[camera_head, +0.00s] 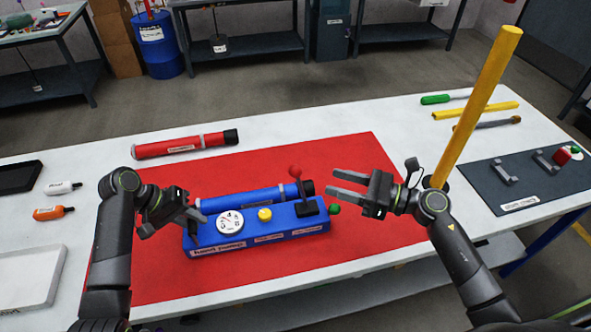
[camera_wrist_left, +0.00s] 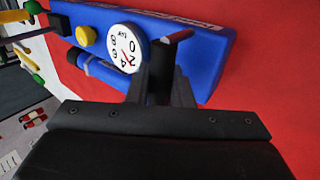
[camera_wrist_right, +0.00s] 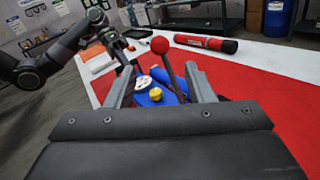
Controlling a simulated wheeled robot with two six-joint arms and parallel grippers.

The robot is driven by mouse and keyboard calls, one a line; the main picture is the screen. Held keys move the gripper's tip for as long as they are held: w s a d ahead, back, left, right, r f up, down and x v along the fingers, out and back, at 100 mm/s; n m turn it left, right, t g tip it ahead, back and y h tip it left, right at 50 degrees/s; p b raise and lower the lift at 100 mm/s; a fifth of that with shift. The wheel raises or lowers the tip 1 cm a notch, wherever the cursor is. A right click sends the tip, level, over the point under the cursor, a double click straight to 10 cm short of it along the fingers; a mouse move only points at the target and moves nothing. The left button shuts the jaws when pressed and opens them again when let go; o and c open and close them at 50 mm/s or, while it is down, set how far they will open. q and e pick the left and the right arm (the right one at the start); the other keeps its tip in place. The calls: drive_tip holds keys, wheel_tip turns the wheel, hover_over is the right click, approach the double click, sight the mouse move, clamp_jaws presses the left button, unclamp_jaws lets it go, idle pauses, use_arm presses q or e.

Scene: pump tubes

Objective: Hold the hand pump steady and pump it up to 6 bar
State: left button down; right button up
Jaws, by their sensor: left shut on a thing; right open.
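The hand pump (camera_head: 265,238) is a long blue block on the red mat. It carries a white round gauge (camera_head: 229,222), a yellow knob (camera_head: 264,214), a black lever with a red ball top (camera_head: 295,171) and a green knob (camera_head: 334,209). The gauge also shows in the left wrist view (camera_wrist_left: 126,45); its red needle is too small to read surely. My left gripper (camera_head: 195,222) is shut on the pump's left end. My right gripper (camera_head: 348,186) is open and empty, to the right of the lever. In the right wrist view the red ball (camera_wrist_right: 160,45) shows between its fingers, ahead of them.
A blue tube (camera_head: 245,199) lies just behind the pump. A red tube (camera_head: 185,145) lies at the mat's far left edge. A yellow pole (camera_head: 480,105) rises beside my right wrist. A dark rack board (camera_head: 515,185) lies at right. The mat's front right (camera_head: 370,225) is clear.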

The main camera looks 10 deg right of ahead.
sight(296, 169)
drive_tip(key=x, duration=1.1)
drive_tip(key=shift+d, duration=0.1)
clamp_jaws()
